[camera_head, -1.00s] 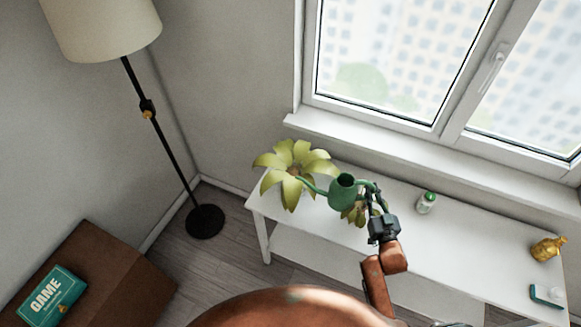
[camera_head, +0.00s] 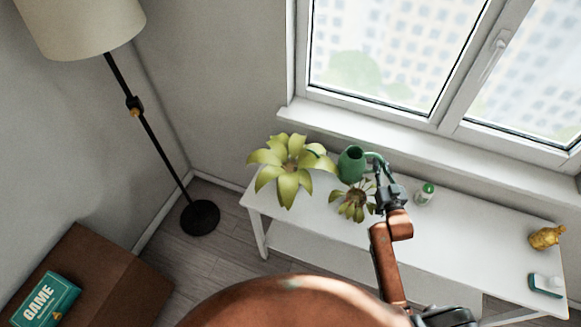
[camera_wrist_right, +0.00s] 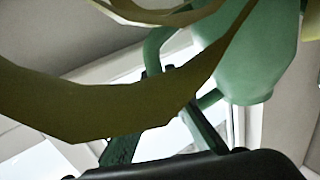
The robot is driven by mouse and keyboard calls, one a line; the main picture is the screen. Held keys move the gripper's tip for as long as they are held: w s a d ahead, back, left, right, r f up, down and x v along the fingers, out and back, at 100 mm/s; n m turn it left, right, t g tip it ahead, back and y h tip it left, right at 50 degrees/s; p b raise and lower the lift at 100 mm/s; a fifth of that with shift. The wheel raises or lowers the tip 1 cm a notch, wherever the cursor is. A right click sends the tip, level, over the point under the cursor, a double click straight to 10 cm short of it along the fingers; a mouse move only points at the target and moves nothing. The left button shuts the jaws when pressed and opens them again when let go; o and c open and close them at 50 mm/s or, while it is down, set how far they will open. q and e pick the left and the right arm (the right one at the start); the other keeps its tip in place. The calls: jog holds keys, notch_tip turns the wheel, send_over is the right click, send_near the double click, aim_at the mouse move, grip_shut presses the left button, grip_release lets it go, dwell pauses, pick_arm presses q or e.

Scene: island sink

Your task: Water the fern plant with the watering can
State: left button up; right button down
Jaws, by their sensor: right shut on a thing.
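The green watering can (camera_head: 352,163) is held above the white table, close to the window side. My right gripper (camera_head: 382,182) is shut on its handle, at the can's right. In the right wrist view, the can's green body (camera_wrist_right: 255,55) is at upper right, partly covered by leaves, with my gripper's fingers (camera_wrist_right: 165,125) below. A large yellow-green leafy plant (camera_head: 288,170) stands at the table's left end. A smaller, darker leafy plant (camera_head: 353,203) is just below the can in the picture. Which one is the fern I cannot tell. The spout is mostly hidden. My left gripper is out of view.
The white table (camera_head: 450,228) also holds a white bottle with a green cap (camera_head: 425,194), a gold vase-like object (camera_head: 546,237) and a small teal-and-white item (camera_head: 546,285). A floor lamp (camera_head: 135,105) stands left. A brown box (camera_head: 110,275) carries a game box (camera_head: 45,300).

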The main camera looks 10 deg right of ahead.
aim_at(370, 156)
jog(key=shift+w+a+r+n+p, duration=0.1)
jog(key=shift+a+r+n+p, duration=0.3)
jog(key=shift+r, duration=0.3)
jog(key=shift+w+a+r+n+p, duration=0.15)
jog(key=shift+a+r+n, duration=0.1)
jog(key=shift+r+n, duration=0.35)
jog(key=shift+a+f+n+b, duration=0.1)
jog(key=shift+a+n+b, duration=0.3)
jog(key=shift+a, duration=0.1)
jog(key=shift+w+a+n+g, duration=0.2)
jog(key=shift+a+n+g, duration=0.1)
jog(key=shift+a+n, duration=0.15)
jog(key=shift+w+a+r+n, duration=0.2)
jog(key=shift+a+r+n, duration=0.15)
jog(key=shift+a+r, duration=0.35)
jog(key=shift+d, duration=0.1)
